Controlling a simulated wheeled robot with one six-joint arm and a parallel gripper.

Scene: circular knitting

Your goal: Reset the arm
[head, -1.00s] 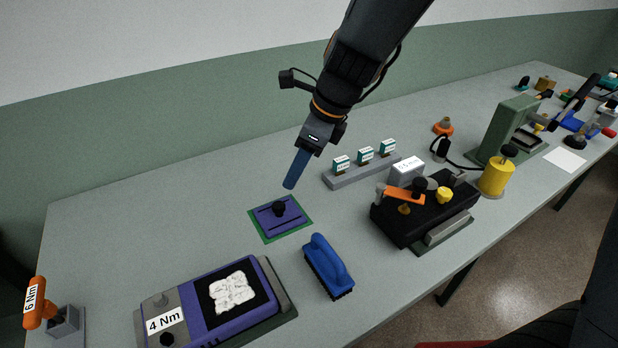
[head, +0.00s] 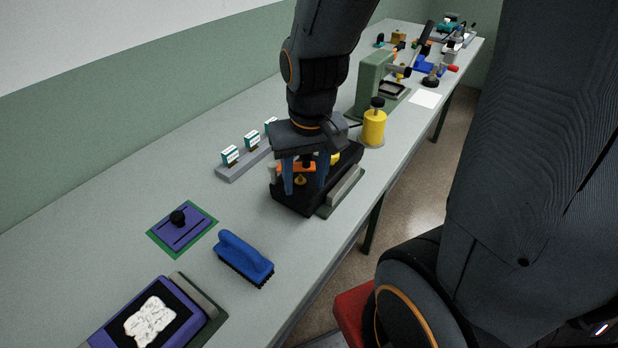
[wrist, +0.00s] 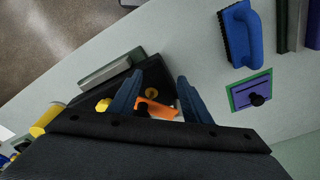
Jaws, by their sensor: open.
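My gripper (head: 303,178) is open, with its blue fingers pointing down over the black fixture (head: 292,200) in the middle of the table. The fixture carries an orange lever (head: 298,166) and a yellow knob, and it stands by a grey bar (head: 345,188). In the wrist view, the orange lever (wrist: 154,109) shows between the two spread fingers (wrist: 155,95). I cannot tell whether the fingers touch the fixture. Nothing is seen held. Part of the fixture is hidden behind my gripper.
A blue brush (head: 243,258) and a purple plate with a black knob (head: 182,226) lie to the left. A rack of small boxes (head: 243,165) stands behind. A yellow canister (head: 373,128) and a green press (head: 372,84) stand beyond. The table front between brush and fixture is clear.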

